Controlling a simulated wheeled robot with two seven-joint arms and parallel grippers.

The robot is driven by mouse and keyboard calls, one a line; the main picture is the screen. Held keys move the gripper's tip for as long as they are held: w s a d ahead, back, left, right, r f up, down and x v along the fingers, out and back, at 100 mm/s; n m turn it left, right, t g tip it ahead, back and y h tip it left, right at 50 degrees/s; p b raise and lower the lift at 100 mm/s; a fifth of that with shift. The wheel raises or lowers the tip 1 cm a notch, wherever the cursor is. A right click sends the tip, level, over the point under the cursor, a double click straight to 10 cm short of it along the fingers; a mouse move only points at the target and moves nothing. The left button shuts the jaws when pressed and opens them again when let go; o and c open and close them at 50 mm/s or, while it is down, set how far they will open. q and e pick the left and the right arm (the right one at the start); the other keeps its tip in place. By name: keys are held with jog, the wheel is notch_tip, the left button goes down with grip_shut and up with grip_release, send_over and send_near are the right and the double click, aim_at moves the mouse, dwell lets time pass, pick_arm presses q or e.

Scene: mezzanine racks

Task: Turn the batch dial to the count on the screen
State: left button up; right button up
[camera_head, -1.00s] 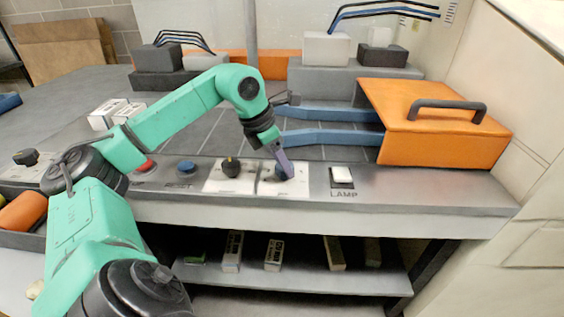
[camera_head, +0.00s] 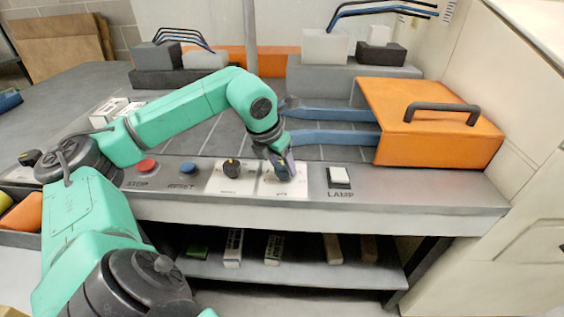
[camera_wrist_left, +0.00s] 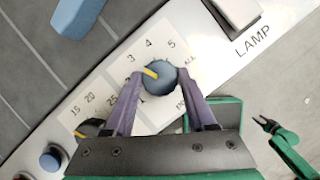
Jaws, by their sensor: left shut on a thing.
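The blue dial (camera_wrist_left: 160,77) has a yellow pointer and sits on a white plate (camera_wrist_left: 88,83) with printed numbers. My left gripper (camera_wrist_left: 152,88) is shut on it, one finger on each side. The pointer aims up and left in the wrist view, near the 3; a finger hides part of the scale, so I cannot tell the exact mark. A small green arm with a dark gripper (camera_wrist_left: 268,124) at the wrist view's right looks like my right one. No screen shows.
Left of the dial are a black knob (camera_head: 232,168), a blue RESET button (camera_head: 188,168) and a red STOP button (camera_head: 147,165). The white LAMP switch (camera_head: 339,177) is to the right. An orange cover (camera_head: 435,115) with a dark handle stands behind. Boxes lie on the shelf below.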

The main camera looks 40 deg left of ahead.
pick_arm(q)
jog(key=shift+r, duration=0.1)
jog(key=o, duration=1.4)
jog(key=shift+c, duration=0.2)
jog(key=p+v, duration=0.1)
jog(key=v, duration=1.3)
jog(key=shift+s+r, duration=0.2)
